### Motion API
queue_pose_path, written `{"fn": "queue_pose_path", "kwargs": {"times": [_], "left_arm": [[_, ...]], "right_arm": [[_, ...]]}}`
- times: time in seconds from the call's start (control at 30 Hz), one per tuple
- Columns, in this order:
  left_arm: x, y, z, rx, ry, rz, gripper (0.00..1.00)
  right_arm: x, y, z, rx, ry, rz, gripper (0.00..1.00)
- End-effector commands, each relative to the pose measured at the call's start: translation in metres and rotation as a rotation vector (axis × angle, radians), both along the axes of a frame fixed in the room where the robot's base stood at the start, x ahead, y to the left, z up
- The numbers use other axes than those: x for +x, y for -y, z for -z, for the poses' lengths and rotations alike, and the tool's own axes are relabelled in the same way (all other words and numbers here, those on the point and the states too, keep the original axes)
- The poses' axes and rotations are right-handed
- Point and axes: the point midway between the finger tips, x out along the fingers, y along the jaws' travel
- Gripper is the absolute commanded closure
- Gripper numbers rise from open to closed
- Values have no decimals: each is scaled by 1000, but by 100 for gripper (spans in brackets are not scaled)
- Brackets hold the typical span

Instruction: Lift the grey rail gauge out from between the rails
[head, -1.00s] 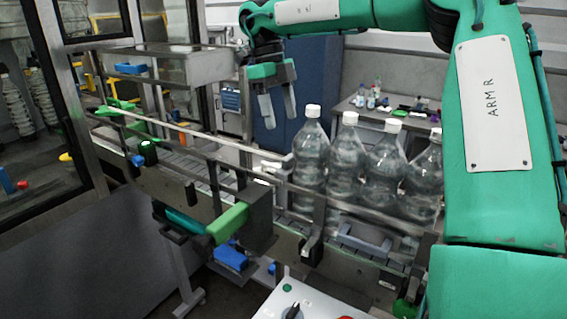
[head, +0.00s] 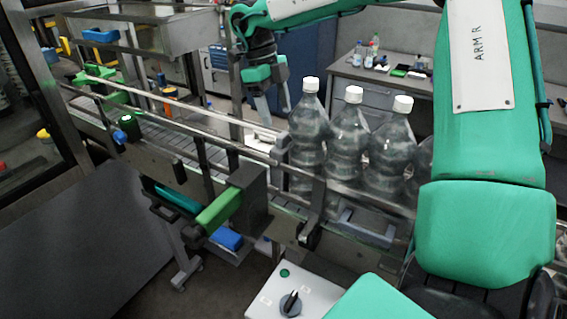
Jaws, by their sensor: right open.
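A pale grey piece (head: 262,140), which looks like the rail gauge, sits between the conveyor's two guide rails, just left of the bottles. Its lower part is hidden by the near rail. My right gripper (head: 273,108) is open and empty, with its fingers pointing down just above the pale piece. I cannot tell whether the fingertips touch it. The far rail (head: 175,103) and the near rail (head: 160,124) run from upper left to lower right. My left gripper is not in view.
Several clear bottles with white caps (head: 346,145) stand on the conveyor right beside the gripper. A dark box with a green block (head: 220,208) sticks out at the near side. A control box with a knob (head: 290,303) is at the bottom. A back bench (head: 385,80) holds small items.

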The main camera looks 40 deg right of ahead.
Motion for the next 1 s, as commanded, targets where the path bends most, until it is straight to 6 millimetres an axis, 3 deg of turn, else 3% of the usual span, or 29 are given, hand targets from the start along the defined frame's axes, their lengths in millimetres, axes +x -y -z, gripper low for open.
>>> {"fn": "queue_pose_path", "kwargs": {"times": [0.3, 0.47, 0.67, 0.77, 1.0], "left_arm": [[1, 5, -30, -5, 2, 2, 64], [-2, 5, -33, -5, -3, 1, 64], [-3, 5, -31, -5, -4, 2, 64], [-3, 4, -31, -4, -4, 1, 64], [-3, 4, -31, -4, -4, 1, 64]], "right_arm": [[-11, 4, 32, 2, -5, 0, 34], [-14, 5, 46, 1, 0, 0, 34], [-14, 5, 48, 0, 1, 1, 34], [-14, 5, 47, 0, 1, 1, 50], [-14, 5, 47, 0, 1, 1, 97]]}}
